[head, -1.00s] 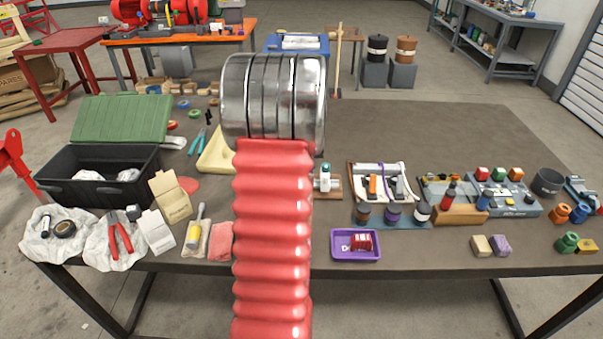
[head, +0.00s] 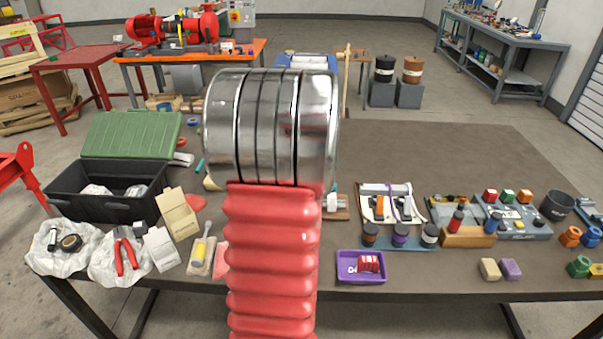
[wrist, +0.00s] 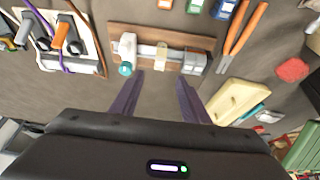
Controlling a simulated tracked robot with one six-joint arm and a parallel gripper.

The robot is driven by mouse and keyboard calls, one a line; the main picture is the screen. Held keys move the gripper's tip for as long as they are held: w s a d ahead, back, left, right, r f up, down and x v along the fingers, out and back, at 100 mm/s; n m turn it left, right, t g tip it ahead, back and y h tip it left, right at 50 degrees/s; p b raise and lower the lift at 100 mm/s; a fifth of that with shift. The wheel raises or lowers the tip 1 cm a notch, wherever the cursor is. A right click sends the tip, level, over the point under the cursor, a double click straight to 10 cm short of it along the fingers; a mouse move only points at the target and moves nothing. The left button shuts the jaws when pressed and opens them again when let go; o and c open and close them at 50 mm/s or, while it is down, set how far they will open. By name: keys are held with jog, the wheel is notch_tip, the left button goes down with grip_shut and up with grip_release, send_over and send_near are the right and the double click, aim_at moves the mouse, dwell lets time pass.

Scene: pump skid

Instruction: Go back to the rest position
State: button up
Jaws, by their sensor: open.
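In the wrist view my gripper (wrist: 158,98) is open, with its two dark fingers apart and nothing between them. It hangs above the workbench (wrist: 80,98). A wooden board with a metal fitting (wrist: 160,50) lies beyond the fingertips, apart from them as far as I can tell. In the head view my red ribbed arm and its shiny metal joint stand in the middle and hide the gripper and part of the bench (head: 440,150).
A black box with a green lid (head: 110,205) stands at the left of the bench. A purple tray (head: 361,280) with a red part is near the front edge. Small bottles and coloured blocks (head: 490,196) crowd the right. The back right of the bench is clear.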

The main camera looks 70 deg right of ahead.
dwell(0.4)
jog(key=w+a+r+n+t, duration=0.1)
jog(key=w+a+r+n, duration=0.3)
jog(key=w+a, duration=0.85)
jog(key=w+a+r+n+t, duration=0.25)
jog(key=w+a+r, duration=0.25)
jog(key=w+a, duration=0.8)
jog(key=s+a+n+y, duration=0.2)
jog(key=s+a+n, duration=0.2)
jog(key=a, duration=1.3)
jog(key=s+a+n+t+y, duration=0.1)
jog(key=s+a+n, duration=0.4)
jog(key=a, duration=1.2)
jog(key=shift+f+y, duration=0.15)
jog(key=shift+y, duration=0.45)
jog(key=shift+c, duration=0.2)
